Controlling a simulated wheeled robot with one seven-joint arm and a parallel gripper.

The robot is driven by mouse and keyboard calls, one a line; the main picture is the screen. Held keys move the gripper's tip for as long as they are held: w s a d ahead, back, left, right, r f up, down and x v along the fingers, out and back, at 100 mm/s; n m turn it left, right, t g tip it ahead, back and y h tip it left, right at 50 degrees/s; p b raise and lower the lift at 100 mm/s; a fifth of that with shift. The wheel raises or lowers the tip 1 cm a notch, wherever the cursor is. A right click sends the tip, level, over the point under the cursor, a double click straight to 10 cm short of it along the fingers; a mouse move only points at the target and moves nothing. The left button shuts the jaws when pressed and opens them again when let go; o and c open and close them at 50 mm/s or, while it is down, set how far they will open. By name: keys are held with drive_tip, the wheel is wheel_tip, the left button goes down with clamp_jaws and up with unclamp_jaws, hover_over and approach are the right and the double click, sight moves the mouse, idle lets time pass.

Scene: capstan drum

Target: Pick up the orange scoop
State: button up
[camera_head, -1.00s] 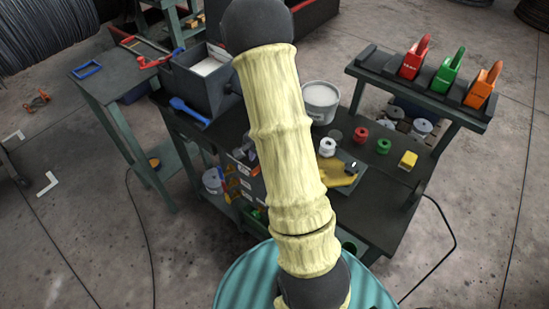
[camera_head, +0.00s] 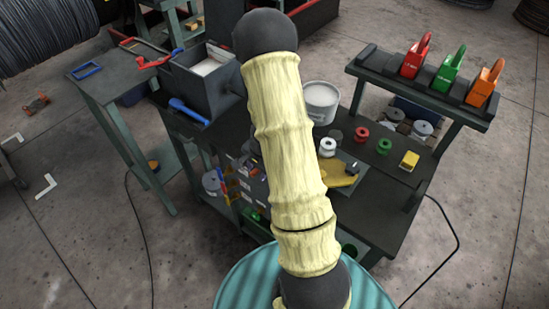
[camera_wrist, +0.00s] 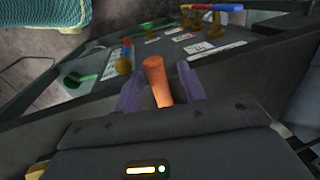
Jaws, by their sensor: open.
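In the wrist view, the orange scoop (camera_wrist: 156,76) shows as a rounded orange handle pointing toward me. Its far end is not clearly visible. My gripper (camera_wrist: 161,88) is open, with one purple finger on each side of the handle. I cannot tell whether either finger touches it. In the head view my arm covers this spot, and neither my gripper nor the scoop shows there.
The wrist view shows a dark panel (camera_wrist: 240,50) with white labels and several coloured handles. Red, green and orange blocks stand on a raised shelf (camera_head: 440,104).

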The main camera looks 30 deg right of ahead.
drive_tip(key=shift+w, duration=0.1)
drive_tip(key=c, duration=0.6)
drive_tip(key=shift+s, duration=0.2)
clamp_jaws()
drive_tip(key=shift+w, duration=0.1)
drive_tip(key=shift+r, duration=0.1)
drive_tip(key=shift+r+p, duration=0.3)
drive_tip(key=shift+r, duration=0.1)
wheel_tip(320, 180, up, 9)
drive_tip(key=p, duration=0.3)
